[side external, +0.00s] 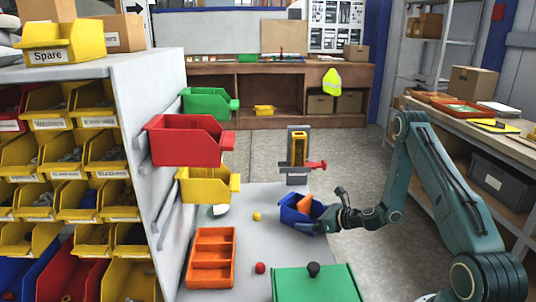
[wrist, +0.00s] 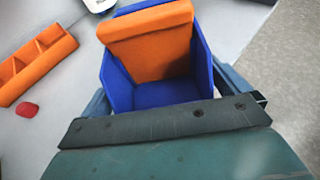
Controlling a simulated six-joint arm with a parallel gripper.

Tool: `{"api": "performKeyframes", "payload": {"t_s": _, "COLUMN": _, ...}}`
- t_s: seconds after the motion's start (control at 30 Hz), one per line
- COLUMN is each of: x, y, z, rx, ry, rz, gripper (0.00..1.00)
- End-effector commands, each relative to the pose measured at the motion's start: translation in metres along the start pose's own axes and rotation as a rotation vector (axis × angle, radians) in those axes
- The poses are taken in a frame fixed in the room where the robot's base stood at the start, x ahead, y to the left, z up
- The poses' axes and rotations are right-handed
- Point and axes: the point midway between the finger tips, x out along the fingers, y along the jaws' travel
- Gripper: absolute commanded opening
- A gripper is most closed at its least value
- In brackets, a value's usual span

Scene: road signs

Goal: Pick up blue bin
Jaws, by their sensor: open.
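The blue bin (side external: 291,215) stands on the grey table top, with an orange block (side external: 304,203) tilted inside it. In the wrist view the blue bin (wrist: 155,94) is right in front of my gripper, and the orange block (wrist: 150,42) leans up past its rim. My gripper (side external: 332,210) is open at the bin's right end. In the wrist view one finger shows along each side of the bin. Whether the fingers touch its walls I cannot tell. The bin's near wall is partly hidden by my gripper.
An orange divided tray (side external: 212,258), a red ball (side external: 260,268), a yellow ball (side external: 257,216) and a green box (side external: 315,284) share the table. Red (side external: 187,140), yellow (side external: 207,186) and green (side external: 208,104) bins hang on the left rack. A stand with a red handle (side external: 298,155) is behind.

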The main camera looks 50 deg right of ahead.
Motion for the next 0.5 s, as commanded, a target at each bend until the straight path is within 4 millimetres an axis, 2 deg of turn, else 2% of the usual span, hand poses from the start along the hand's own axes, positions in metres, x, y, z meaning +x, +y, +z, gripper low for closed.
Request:
{"api": "performKeyframes", "payload": {"t_s": 0.23, "x": -0.0003, "y": 0.0001, "z": 0.0001, "rx": 0.000, "ry": 0.000, "rz": 0.000, "gripper": 0.98}}
{"api": "performKeyframes", "payload": {"t_s": 0.4, "x": -0.0003, "y": 0.0001, "z": 0.0001, "rx": 0.000, "ry": 0.000, "rz": 0.000, "gripper": 0.65}}
{"api": "performKeyframes", "payload": {"t_s": 0.43, "x": -0.0003, "y": 0.0001, "z": 0.0001, "rx": 0.000, "ry": 0.000, "rz": 0.000, "gripper": 0.62}}
{"api": "performKeyframes", "payload": {"t_s": 0.5, "x": -0.0003, "y": 0.0000, "z": 0.0007, "rx": 0.000, "ry": -0.002, "rz": 0.000, "gripper": 0.62}}
